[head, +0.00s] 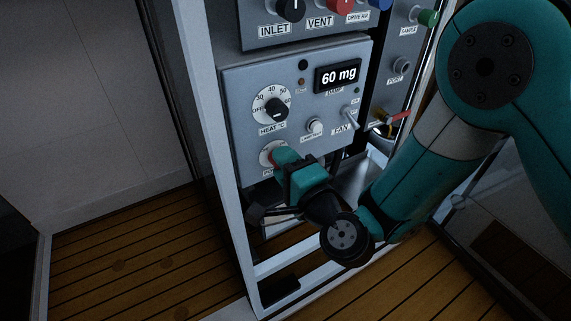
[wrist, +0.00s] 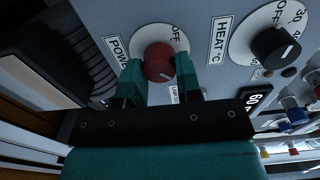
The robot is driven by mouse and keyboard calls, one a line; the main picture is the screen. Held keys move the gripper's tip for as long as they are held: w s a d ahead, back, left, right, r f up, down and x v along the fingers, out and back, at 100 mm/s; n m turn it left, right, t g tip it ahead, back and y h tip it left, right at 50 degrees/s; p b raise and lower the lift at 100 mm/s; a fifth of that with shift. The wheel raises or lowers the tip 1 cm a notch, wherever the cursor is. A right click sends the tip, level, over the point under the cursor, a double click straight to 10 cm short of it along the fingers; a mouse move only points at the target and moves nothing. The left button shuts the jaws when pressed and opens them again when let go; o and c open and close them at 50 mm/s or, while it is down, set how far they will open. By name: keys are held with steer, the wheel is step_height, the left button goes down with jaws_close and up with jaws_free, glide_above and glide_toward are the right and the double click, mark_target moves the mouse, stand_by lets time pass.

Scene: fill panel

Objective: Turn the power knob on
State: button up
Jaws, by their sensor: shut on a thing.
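The power knob (wrist: 158,62) is a red knob on a white round dial plate in the wrist view, with a "POWER" label on its left and "OFF" printed on the dial. A light pointer line shows on the knob's face, toward the lower right. My gripper (wrist: 159,72) is shut on the knob, one teal finger on each side. In the head view my gripper (head: 277,158) reaches the lower left of the grey panel (head: 237,105) and covers most of the knob and its label.
The black heat knob (head: 275,109) is just above my gripper. A lamp test button (head: 315,126) and the fan switch (head: 350,117) are to the right. The white frame post (head: 213,130) stands close on the left.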

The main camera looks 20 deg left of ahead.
stand_by(0.5)
steer(key=o, duration=0.9)
steer(key=shift+o, duration=0.2)
steer(key=shift+s+f, duration=0.1)
